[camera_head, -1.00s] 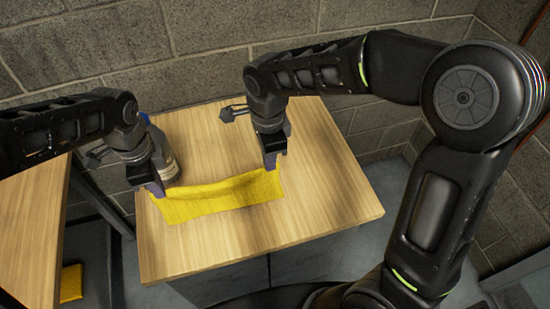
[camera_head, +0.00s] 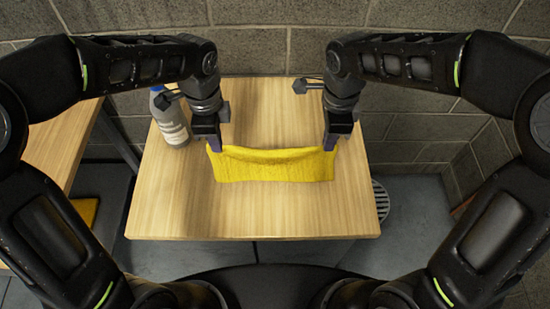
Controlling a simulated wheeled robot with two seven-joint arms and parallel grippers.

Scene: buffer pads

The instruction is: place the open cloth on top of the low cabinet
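The yellow cloth (camera_head: 274,166) is spread out wide between my two grippers, over the wooden top of the low cabinet (camera_head: 250,215). Its upper edge is held up and sags slightly in the middle; its lower part hangs towards or rests on the wood, I cannot tell which. My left gripper (camera_head: 215,146) is at the cloth's upper left corner and looks shut on it. My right gripper (camera_head: 330,145) is at the upper right corner and looks shut on it. The fingertips are partly hidden by the grippers' own bodies.
A bottle with a blue cap (camera_head: 170,118) stands on the cabinet top at the left, close to my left gripper. Another wooden table (camera_head: 62,135) is at the left, with a yellow item (camera_head: 82,212) low beside it. A block wall (camera_head: 270,50) stands behind. The front of the cabinet top is clear.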

